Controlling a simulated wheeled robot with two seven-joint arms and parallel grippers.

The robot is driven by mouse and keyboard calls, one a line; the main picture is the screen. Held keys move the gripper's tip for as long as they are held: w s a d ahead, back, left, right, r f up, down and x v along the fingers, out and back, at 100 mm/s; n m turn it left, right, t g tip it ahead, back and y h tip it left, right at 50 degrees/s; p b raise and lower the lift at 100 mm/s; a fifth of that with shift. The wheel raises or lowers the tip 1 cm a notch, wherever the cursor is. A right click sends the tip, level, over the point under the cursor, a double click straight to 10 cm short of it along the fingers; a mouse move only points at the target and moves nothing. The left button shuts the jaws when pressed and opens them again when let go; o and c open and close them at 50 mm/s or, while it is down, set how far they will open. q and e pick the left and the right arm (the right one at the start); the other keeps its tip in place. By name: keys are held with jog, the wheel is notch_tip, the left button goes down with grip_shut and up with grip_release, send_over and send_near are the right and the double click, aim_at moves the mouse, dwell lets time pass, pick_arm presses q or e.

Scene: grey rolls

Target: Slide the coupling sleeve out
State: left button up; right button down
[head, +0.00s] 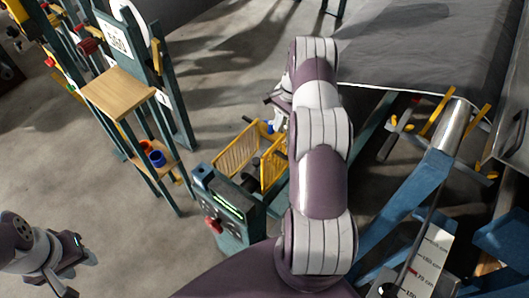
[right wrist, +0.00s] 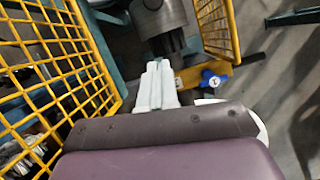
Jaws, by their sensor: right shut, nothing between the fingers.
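In the right wrist view a grey cylinder (right wrist: 163,14), which looks like the coupling sleeve, stands at the top centre. A dark splined end (right wrist: 170,43) shows just below it. My right gripper (right wrist: 158,66) is shut and empty. Its white fingers point at the splined end and overlap it in the picture; I cannot tell whether they touch. In the head view my right arm covers much of the middle, and the sleeve cannot be made out there. My left gripper (head: 80,255) is low at the left, over the floor, away from the machine; its fingers are unclear.
Yellow mesh guards stand on both sides of my right fingers, left (right wrist: 50,70) and right (right wrist: 215,25). A blue knob (right wrist: 210,80) sits on a yellow bar close by.

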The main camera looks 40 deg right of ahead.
jog(key=a+f, duration=0.3)
jog(key=f, duration=0.2)
jog(key=a+f+p, duration=0.1)
jog(key=a+f, duration=0.1)
jog(key=f, duration=0.1)
jog(key=shift+s+a, duration=0.3)
jog(key=shift+s, duration=0.05)
jog(key=shift+a+f, duration=0.15)
jog(key=shift+a, duration=0.35)
pick_arm(q)
jog(key=shift+f, duration=0.25)
pick_arm(e)
jog(key=shift+f, duration=0.1)
pick_arm(q)
jog(key=shift+a+r+p, duration=0.1)
jog(key=shift+r+p, duration=0.85)
jog(key=shift+p, duration=0.1)
pick_arm(e)
jog(key=s+a, duration=0.2)
jog(key=a, duration=0.5)
jog(key=shift+s+a, duration=0.2)
